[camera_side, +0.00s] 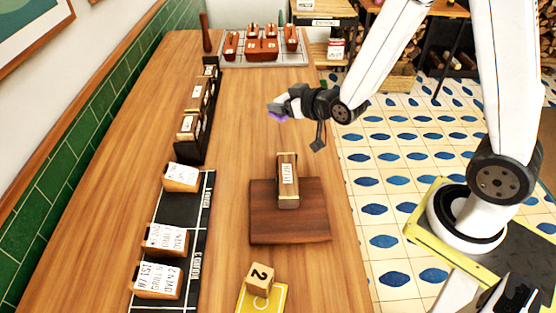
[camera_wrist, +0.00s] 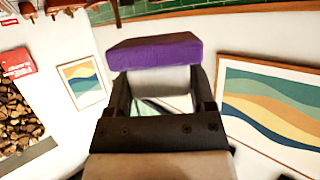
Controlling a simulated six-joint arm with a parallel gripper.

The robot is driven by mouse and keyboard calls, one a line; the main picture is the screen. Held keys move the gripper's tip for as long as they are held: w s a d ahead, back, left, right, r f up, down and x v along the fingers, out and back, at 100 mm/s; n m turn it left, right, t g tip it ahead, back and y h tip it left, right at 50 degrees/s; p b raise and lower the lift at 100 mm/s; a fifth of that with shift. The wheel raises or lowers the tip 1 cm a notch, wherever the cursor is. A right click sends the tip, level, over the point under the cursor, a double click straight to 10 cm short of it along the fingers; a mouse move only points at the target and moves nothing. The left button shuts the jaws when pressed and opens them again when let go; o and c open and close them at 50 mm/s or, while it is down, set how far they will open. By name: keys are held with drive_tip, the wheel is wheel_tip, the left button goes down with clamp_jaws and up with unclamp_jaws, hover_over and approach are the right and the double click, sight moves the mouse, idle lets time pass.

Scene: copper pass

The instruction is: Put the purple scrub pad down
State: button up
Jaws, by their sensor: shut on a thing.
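The purple scrub pad (camera_wrist: 154,50) is held across the fingertips of my gripper (camera_wrist: 158,85) in the wrist view. In the side view only a small purple part of the pad (camera_side: 278,116) shows below the fingers. My gripper (camera_side: 277,108) is shut on the pad and points left, held above the wooden counter (camera_side: 235,120). The pad looks clear of the counter surface.
A dark wooden board (camera_side: 265,228) bears an upright labelled block (camera_side: 288,175). Labelled blocks (camera_side: 158,279) stand on a black strip at left. A dark rack (camera_side: 190,140) stands behind them. A tray (camera_side: 230,62) of red-brown containers is at the back. Bare counter lies between.

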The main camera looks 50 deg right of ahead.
drive_tip(key=shift+w+d, duration=0.15)
drive_tip(key=shift+d, duration=0.05)
idle(0.7)
drive_tip(key=shift+w+d+f+n+y, duration=0.2)
drive_tip(key=shift+d+n+y, duration=0.1)
drive_tip(key=shift+n+y, duration=0.45)
drive_tip(key=shift+s+d+f+n+y, duration=0.1)
drive_tip(key=shift+d+f+n+y, duration=0.25)
drive_tip(key=shift+n+y, duration=0.4)
drive_tip(key=shift+s+d+f+n+g+y, duration=0.25)
drive_tip(key=shift+n+g+y, duration=0.15)
drive_tip(key=shift+y, duration=0.3)
drive_tip(key=shift+s+d+f+n+g+y, duration=0.35)
drive_tip(key=shift+s+f+n+g+y, duration=0.1)
drive_tip(key=shift+s+n+y, duration=0.35)
drive_tip(key=shift+s+d+f+n+g+y, duration=0.4)
drive_tip(key=shift+s+n+y, duration=0.25)
drive_tip(key=shift+s, duration=0.15)
drive_tip(key=shift+s+d+f+n+g+y, duration=0.3)
drive_tip(key=shift+s+f+n+g+y, duration=0.15)
drive_tip(key=shift+s+n+y, duration=0.35)
drive_tip(key=shift+f, duration=0.15)
drive_tip(key=shift+f, duration=2.8)
